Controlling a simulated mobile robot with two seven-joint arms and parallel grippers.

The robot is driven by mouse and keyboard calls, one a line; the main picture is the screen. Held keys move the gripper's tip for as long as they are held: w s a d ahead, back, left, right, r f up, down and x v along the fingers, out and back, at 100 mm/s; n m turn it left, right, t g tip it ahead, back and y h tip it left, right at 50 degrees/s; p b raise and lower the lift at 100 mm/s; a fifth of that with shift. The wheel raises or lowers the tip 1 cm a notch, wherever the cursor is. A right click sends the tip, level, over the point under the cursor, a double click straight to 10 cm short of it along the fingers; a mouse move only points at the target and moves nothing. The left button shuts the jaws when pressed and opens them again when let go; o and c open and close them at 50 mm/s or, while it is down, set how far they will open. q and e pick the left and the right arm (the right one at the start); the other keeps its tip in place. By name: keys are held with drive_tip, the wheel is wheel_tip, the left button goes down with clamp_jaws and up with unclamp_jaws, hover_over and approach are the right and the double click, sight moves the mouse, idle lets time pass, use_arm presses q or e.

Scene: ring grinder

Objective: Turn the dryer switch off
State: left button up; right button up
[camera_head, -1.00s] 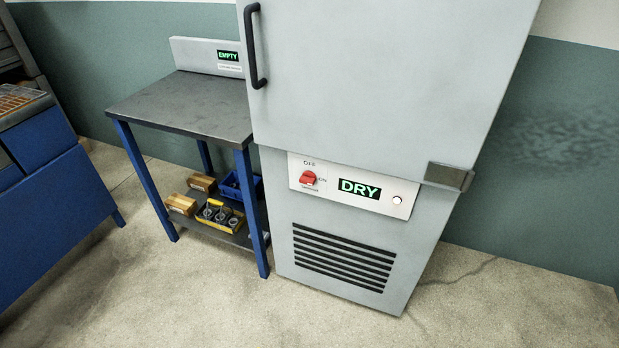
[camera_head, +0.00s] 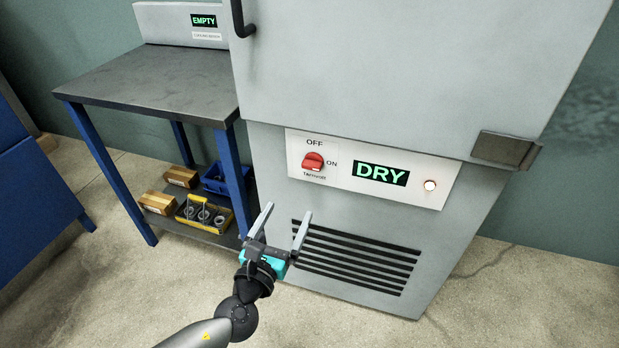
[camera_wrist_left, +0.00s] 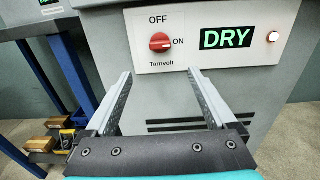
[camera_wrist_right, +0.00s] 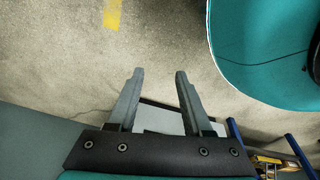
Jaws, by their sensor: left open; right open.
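The dryer (camera_head: 380,90) is a tall grey cabinet with a white control panel (camera_head: 340,183) on its front. The red rotary switch (camera_head: 313,162) sits on the panel's left, between the OFF label above and the ON label to its right; its handle looks roughly horizontal, toward ON. The switch also shows in the left wrist view (camera_wrist_left: 160,42), beyond the fingertips. The display (camera_head: 380,173) reads DRY in green. My left gripper (camera_head: 288,213) is open and empty, below the switch and in front of the vent. My right gripper (camera_wrist_right: 158,72) is open and empty over the floor.
A lit round lamp (camera_head: 430,185) is at the panel's right. A blue-legged table (camera_head: 150,85) stands left of the dryer, with boxes and a yellow caddy (camera_head: 205,214) on its lower shelf. A black door handle (camera_head: 240,18) sticks out above. The floor in front is open.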

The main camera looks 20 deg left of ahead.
sight(310, 168)
use_arm(q)
drive_tip(key=w, duration=0.4)
drive_tip(key=w+b, duration=0.1)
drive_tip(key=w, duration=0.4)
drive_tip(key=w+b, duration=0.1)
drive_tip(key=w, duration=0.3)
drive_tip(key=shift+w+d, duration=0.25)
drive_tip(key=shift+w, duration=0.05)
drive_tip(key=shift+w+r+b, duration=0.1)
drive_tip(key=shift+w+b, duration=0.3)
drive_tip(key=shift+w, duration=0.4)
use_arm(e)
drive_tip(key=w+a+r, duration=0.3)
drive_tip(key=r, duration=0.1)
drive_tip(key=shift+w+r, duration=0.15)
drive_tip(key=shift+w, duration=0.2)
use_arm(q)
drive_tip(key=c, duration=1.4)
